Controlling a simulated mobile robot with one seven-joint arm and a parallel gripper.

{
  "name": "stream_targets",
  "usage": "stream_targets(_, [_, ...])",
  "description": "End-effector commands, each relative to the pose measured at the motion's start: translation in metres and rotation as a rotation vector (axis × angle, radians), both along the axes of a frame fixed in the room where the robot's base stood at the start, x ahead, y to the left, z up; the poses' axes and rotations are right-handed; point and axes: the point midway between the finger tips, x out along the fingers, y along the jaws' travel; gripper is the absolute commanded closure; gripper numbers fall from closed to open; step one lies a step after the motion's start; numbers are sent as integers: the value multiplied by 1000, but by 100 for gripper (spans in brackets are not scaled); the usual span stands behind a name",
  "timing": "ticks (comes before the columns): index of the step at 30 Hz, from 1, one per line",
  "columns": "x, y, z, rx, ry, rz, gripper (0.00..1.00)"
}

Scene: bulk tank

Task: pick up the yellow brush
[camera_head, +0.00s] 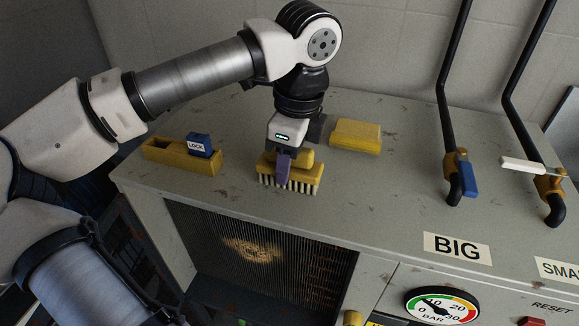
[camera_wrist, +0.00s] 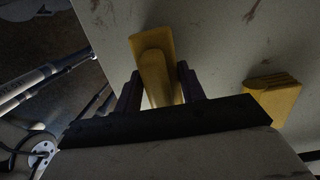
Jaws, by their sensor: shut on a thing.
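The yellow brush (camera_head: 291,171), with a raised yellow handle and pale bristles pointing down, is near the front edge of the grey cabinet top (camera_head: 232,203). My gripper (camera_head: 288,160) points down from above with its purple fingers on either side of the handle, shut on it. In the wrist view the brush (camera_wrist: 155,66) lies between the two dark fingers of my gripper (camera_wrist: 160,88). The bristles look to be at or very close to the cabinet top; I cannot tell if they touch.
A yellow block (camera_head: 355,136) lies right of the brush. A yellow holder (camera_head: 180,157) with a blue LOCK piece (camera_head: 199,146) sits at left. Black pipes with a blue valve handle (camera_head: 467,178) and a white one (camera_head: 523,165) stand at right. Bare surface lies between.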

Motion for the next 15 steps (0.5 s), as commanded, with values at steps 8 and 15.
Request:
stream_targets(8, [0,0,1,0,-1,0,85])
stream_targets(15, [1,0,15,1,-3,3,85])
